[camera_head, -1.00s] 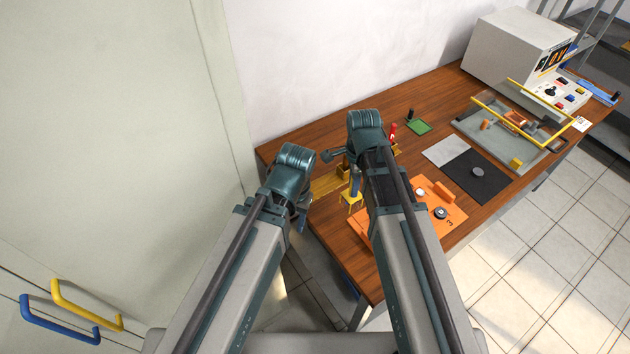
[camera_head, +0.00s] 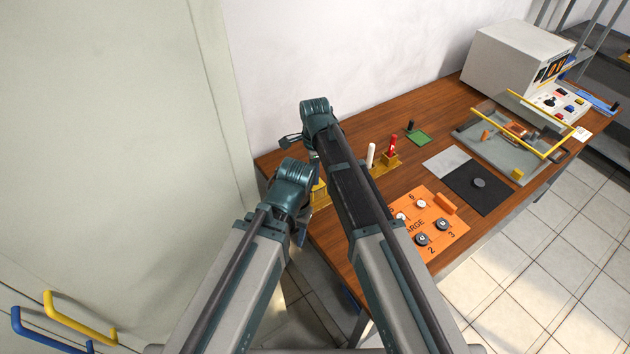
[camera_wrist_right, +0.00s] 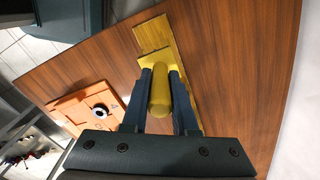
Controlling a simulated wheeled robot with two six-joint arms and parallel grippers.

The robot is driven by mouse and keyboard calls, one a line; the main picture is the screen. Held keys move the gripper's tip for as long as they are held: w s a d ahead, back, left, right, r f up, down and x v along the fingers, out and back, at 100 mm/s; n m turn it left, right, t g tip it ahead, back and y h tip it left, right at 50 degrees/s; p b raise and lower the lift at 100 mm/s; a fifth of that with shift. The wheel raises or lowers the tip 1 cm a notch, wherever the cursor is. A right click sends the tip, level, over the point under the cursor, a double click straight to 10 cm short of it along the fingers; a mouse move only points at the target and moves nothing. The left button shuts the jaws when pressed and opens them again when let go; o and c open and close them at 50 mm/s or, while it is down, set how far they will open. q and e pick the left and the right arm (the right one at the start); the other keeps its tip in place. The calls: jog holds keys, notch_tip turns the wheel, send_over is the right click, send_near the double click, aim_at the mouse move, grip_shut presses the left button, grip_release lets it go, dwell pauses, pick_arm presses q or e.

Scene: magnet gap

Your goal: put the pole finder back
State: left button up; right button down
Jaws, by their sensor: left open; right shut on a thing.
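The pole finder, seen as a yellow rounded rod (camera_wrist_right: 160,98), is between the blue fingers of my right gripper (camera_wrist_right: 161,74) in the right wrist view. My right gripper is shut on it. Beyond it lies the yellow rack (camera_wrist_right: 152,35), a long strip on the wooden table; I cannot tell whether rod and rack touch. In the head view the rack (camera_head: 381,169) carries a white rod and a red rod, and my right arm hides part of it. My left gripper (camera_head: 300,236) is open and empty, below and left of the rack, at the table's near left edge.
An orange board (camera_head: 447,232) with round dark pieces lies right of my right arm. A pale cabinet (camera_head: 110,140) stands left.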

jog(key=shift+f+b, duration=1.6)
jog(key=shift+f, duration=0.2)
jog(key=shift+f, duration=0.15)
jog(key=c, duration=0.7)
grip_release()
notch_tip(320, 180, up, 12)
jog(key=p, duration=1.2)
jog(key=shift+r, duration=0.25)
jog(key=shift+f, duration=0.1)
